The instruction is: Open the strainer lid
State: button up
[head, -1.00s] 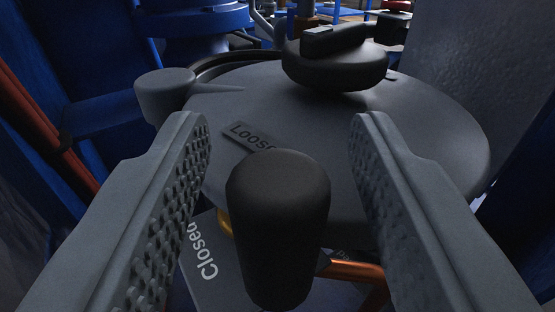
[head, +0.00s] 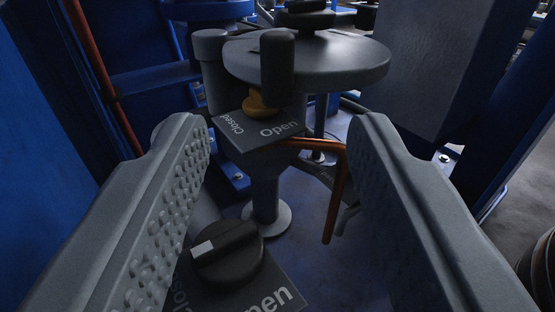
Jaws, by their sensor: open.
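The strainer lid (head: 340,65) is a grey round disc at the top centre, lying flat. A black upright handle (head: 278,65) stands at its near edge, and a black knob (head: 306,17) sits on its top. Below the lid is a plate marked "Closed" and "Open" (head: 262,130), with an orange-yellow piece (head: 258,105) above it. My gripper (head: 278,130) is open and empty, with one textured jaw on each side of the picture. The lid and handle are beyond the jaws, touching neither. The lid's far side is partly hidden by the knob.
A second black knob with a white mark (head: 228,255) sits low between the jaws, on its own "Closed/Open" plate. An orange pipe (head: 335,195) bends down right of centre. A grey box (head: 425,65) stands right. Blue frame posts (head: 55,95) bound the left.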

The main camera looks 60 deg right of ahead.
jog(key=shift+v, duration=1.4)
jog(key=n+t+y, duration=0.6)
jog(key=t, duration=0.1)
send_near(267, 34)
jog(key=x, duration=1.2)
jog(key=shift+s+d+f, duration=0.15)
jog(key=shift+d, duration=0.2)
jog(key=shift+c, duration=0.2)
grip_shut()
